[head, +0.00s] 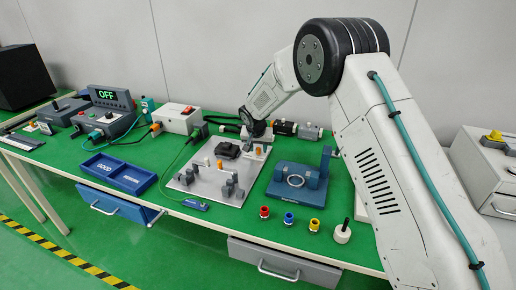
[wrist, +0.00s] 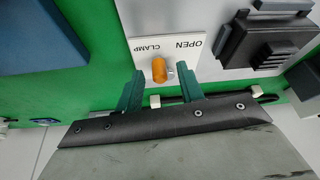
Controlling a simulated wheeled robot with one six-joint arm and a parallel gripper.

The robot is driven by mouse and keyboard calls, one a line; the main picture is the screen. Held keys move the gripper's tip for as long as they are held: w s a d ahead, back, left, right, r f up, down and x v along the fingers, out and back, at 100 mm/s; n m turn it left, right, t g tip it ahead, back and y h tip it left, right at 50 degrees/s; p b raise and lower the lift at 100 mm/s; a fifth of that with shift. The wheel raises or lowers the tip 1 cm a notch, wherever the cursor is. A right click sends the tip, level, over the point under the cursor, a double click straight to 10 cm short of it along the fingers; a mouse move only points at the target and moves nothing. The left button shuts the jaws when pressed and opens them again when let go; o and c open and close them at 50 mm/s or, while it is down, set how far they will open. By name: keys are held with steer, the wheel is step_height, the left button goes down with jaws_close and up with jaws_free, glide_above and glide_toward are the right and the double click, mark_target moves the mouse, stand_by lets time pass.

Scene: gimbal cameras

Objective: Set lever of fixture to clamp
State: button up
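The fixture's lever has an orange knob (wrist: 159,68), seen in the wrist view in front of a white label plate (wrist: 140,62) marked OPEN on the right and CLAMP on the left. The knob sits nearer the CLAMP word, beside a small metal stub. My gripper (wrist: 157,71) is open, with one green finger on each side of the knob and visible gaps to both. In the head view my gripper (head: 257,138) is at the back right of the grey fixture plate (head: 207,190). It partly hides the lever area.
A black part (head: 228,150) sits on the fixture plate, also in the wrist view (wrist: 266,42). A blue fixture (head: 297,182) stands to the right, dark cylinders (head: 285,128) behind. A blue tray (head: 117,173) is at left. Several coloured connectors (head: 289,218) line the front edge.

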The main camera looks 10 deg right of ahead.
steer(key=shift+f, duration=0.1)
jaws_close()
steer(key=shift+d+n+y, duration=0.35)
steer(key=shift+n+y, duration=0.05)
steer(key=shift+n, duration=0.6)
jaws_free()
steer(key=v, duration=0.7)
steer(key=shift+r, duration=0.35)
steer(key=shift+s, duration=0.15)
